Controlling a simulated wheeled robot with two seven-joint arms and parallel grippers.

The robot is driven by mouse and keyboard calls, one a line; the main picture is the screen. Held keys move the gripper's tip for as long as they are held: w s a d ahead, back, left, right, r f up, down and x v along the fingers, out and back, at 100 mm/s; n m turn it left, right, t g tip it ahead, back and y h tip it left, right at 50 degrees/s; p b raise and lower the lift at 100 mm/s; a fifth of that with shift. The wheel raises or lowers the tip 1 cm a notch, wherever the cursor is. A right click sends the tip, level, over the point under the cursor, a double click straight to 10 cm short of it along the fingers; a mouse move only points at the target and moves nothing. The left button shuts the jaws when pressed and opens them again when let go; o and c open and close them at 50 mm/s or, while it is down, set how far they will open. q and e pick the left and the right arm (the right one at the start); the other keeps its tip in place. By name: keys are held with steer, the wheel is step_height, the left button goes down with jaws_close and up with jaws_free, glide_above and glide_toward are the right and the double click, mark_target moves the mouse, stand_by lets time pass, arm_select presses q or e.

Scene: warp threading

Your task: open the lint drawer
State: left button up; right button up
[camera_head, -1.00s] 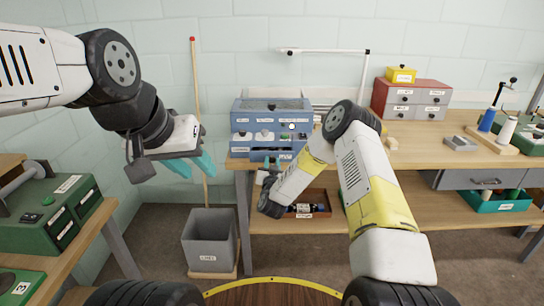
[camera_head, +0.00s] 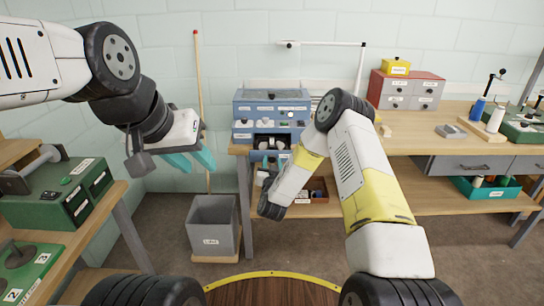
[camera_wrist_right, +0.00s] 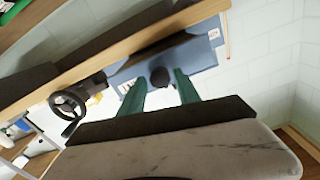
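The blue cabinet (camera_head: 270,107) stands on the bench at the centre of the head view, with white knobs and labels on its front. A dark opening (camera_head: 273,140) shows low in that front, with a blue part below it partly hidden by my right arm. In the right wrist view, my right gripper (camera_wrist_right: 160,92) has its teal fingers apart, either side of a dark round knob (camera_wrist_right: 160,77) before a blue panel (camera_wrist_right: 200,58). Gaps show beside the knob. My left gripper (camera_head: 190,161) hangs in the air left of the cabinet, fingers apart and empty.
A grey labelled bin (camera_head: 213,225) stands on the floor below the cabinet's left side. A red-tipped pole (camera_head: 200,85) leans on the wall. A red drawer box (camera_head: 406,91) with a yellow box (camera_head: 396,66) stands further right. A green machine (camera_head: 62,195) is at left.

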steer(key=shift+o, duration=0.5)
steer(key=s, duration=0.7)
steer(key=shift+s, duration=0.4)
